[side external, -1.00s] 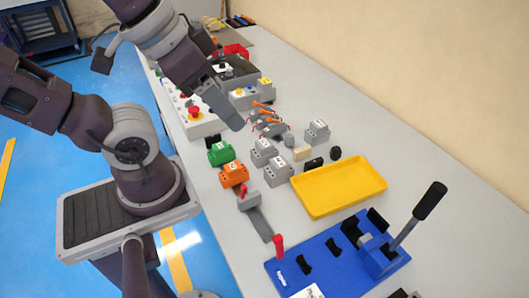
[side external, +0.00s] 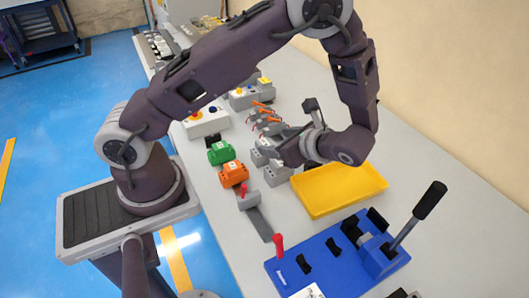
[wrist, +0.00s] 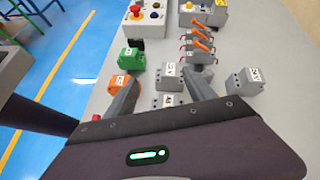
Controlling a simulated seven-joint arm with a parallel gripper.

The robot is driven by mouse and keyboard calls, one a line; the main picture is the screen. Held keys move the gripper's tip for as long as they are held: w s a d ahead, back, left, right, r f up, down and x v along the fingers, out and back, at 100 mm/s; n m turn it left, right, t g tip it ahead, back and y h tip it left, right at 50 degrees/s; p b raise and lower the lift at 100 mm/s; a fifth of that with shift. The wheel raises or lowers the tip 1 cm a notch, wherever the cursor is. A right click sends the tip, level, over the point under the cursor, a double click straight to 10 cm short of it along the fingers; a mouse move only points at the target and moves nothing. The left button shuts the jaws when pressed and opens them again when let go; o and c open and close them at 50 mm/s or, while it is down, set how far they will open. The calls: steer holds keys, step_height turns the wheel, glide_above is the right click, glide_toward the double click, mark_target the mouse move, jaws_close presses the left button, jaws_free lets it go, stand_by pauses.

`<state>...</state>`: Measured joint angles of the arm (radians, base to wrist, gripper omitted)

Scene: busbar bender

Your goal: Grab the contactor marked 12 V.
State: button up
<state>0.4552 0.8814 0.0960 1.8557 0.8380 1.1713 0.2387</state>
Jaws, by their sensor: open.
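Several box-shaped contactors with white labels stand on the bench. A green one (wrist: 131,59) and an orange one (wrist: 118,82) are at the left in the wrist view. Two grey ones are in the middle: the farther (wrist: 169,80) lies between my fingers in the picture, the nearer (wrist: 165,101) just below it. A third grey one (wrist: 246,82) is at the right. The labels are too small to tell which reads 12 V. My gripper (wrist: 163,80) is open and empty, above the grey contactors. In the side external view my wrist hides the third grey contactor.
A yellow tray (side external: 340,190) lies just right of the grey contactors. A blue bending fixture (side external: 330,262) with a black-handled lever (side external: 428,202) stands in front. Orange-levered parts (wrist: 200,42) and control boxes (wrist: 144,18) are behind. Bare bench lies along the wall.

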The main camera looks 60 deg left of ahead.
mark_target(260, 160)
steer(key=f+m, duration=0.1)
steer(key=w+f+m+t+y, duration=0.1)
steer(key=f, duration=0.1)
steer(key=a+f+m+y, duration=0.1)
steer(key=f, duration=0.1)
steer(key=shift+w+f+m, duration=0.25)
steer(key=shift+m, duration=0.05)
steer(key=x, duration=0.7)
jaws_close()
